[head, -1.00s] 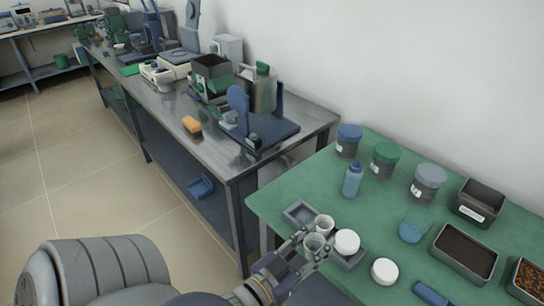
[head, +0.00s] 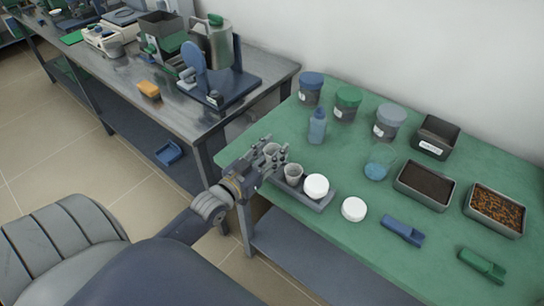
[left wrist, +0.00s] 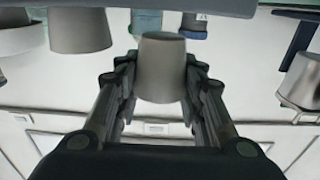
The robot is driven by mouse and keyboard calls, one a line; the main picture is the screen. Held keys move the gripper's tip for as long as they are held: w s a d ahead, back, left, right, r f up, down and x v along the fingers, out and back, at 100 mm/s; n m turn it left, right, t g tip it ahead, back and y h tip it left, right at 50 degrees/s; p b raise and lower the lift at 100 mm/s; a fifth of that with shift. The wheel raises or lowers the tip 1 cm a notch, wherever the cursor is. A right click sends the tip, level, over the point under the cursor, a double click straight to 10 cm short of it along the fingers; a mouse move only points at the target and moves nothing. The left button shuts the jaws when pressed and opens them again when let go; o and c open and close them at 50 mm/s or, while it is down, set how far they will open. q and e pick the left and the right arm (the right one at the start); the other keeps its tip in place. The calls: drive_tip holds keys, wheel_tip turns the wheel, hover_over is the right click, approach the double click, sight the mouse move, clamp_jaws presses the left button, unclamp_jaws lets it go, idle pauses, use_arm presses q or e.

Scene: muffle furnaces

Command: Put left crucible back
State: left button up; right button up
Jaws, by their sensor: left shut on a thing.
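My left gripper (head: 270,156) is shut on a light grey crucible (head: 271,150) at the left end of the grey tray (head: 319,206). In the left wrist view the held crucible (left wrist: 162,66) stands between the two fingers (left wrist: 160,98). I cannot tell whether its base touches the tray, as the fingers hide it. A second crucible (head: 293,173) sits in the tray just right of the gripper; it also shows in the left wrist view (left wrist: 80,30). My right gripper is out of view.
Another white lid (head: 354,209) lies on the green table (head: 330,250) right of the tray. A blue bottle (head: 317,127) stands behind the tray, with lidded jars (head: 347,103) farther back. A blue scoop (head: 403,231) and soil trays (head: 426,187) lie to the right.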

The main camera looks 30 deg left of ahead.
use_arm(q)
drive_tip(key=shift+w+a+f, duration=0.1)
drive_tip(key=shift+f, duration=0.8)
drive_tip(key=shift+w+a+f, duration=0.1)
drive_tip(key=shift+f, duration=0.75)
drive_tip(key=o, duration=1)
drive_tip(key=shift+f, duration=0.1)
drive_tip(key=shift+o, duration=0.2)
drive_tip(key=shift+s, duration=0.25)
drive_tip(key=s+a+b, duration=0.1)
drive_tip(key=s, duration=1)
drive_tip(key=shift+s, duration=0.25)
